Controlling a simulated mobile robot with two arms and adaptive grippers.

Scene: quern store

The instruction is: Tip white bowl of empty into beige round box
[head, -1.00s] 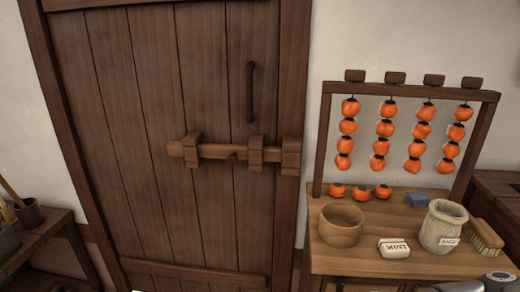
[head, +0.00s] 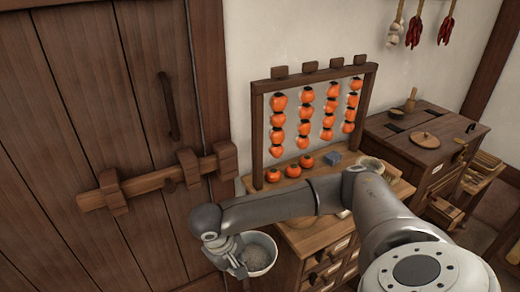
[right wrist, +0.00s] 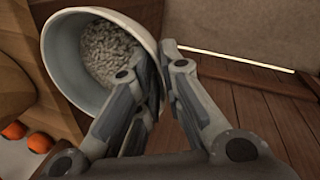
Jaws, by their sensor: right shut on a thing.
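The white bowl (head: 274,262) hangs in front of the door beside the small table, with pale grey grain-like bits inside. In the right wrist view the bowl (right wrist: 66,55) looks large, and the bits (right wrist: 108,50) lie inside it. My right gripper (head: 238,264) is shut on the bowl's rim; in the right wrist view its fingers (right wrist: 156,68) pinch the wall from both sides. I cannot make out a beige round box for certain; my right arm covers much of the tabletop. My left gripper is out of view.
The small table (head: 305,238) carries orange fruits (head: 293,171), a blue block (head: 334,158) and a rack (head: 255,135) of hanging fruit. A wooden chest (head: 400,150) stands to its right. The plank door (head: 90,120) with its bar is at the left.

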